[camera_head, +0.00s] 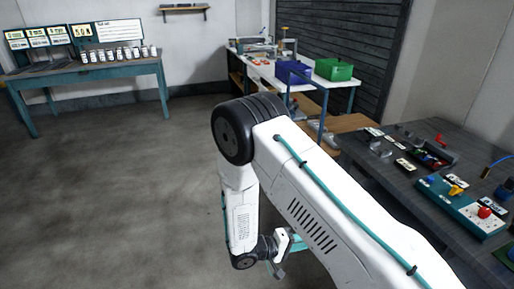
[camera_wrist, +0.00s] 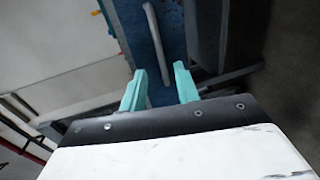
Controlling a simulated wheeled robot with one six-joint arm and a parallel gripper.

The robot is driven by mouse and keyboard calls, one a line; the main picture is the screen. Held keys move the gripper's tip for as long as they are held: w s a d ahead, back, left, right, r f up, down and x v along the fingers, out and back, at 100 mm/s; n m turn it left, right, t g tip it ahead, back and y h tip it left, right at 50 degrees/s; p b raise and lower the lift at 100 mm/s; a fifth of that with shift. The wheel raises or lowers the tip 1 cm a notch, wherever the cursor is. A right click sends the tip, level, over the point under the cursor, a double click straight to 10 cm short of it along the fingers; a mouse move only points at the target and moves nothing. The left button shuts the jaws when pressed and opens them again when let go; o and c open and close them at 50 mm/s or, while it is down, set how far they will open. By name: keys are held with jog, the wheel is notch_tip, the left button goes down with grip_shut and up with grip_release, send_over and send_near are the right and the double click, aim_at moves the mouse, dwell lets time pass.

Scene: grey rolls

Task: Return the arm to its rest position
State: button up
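My white arm (camera_head: 300,185) with black joints fills the middle and lower right of the head view. It bends at a big black joint, and its forearm hangs down to the wrist. My gripper (camera_head: 277,268) is low in the head view, above the grey floor, and small there. In the wrist view, the two teal fingers of my gripper (camera_wrist: 160,82) stand apart with a clear gap. I see nothing held between them. Behind the gap are a blue surface and a pale bar, which I cannot identify.
A dark workbench (camera_head: 385,180) with a teal control panel (camera_head: 462,208) and small parts stands at the right. A table with a blue bin (camera_head: 293,72) and a green bin (camera_head: 333,69) stands behind. A teal table (camera_head: 85,72) with several jars is far left. Floor at left is clear.

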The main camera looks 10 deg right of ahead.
jog(key=s+d+r+y, duration=0.1)
jog(key=s+r+y, duration=0.4)
jog(key=r, duration=0.8)
jog(key=s+d+r+m+y, duration=0.1)
jog(key=s+r+y, duration=0.4)
jog(key=s+r, duration=0.5)
jog(key=s+d+r+y, duration=0.1)
jog(key=s+r+y, duration=0.4)
jog(key=r, duration=1.1)
jog(key=s, duration=0.3)
jog(key=shift+s+m+g, duration=0.3)
jog(key=shift+m+g, duration=0.1)
jog(key=shift+d, duration=0.1)
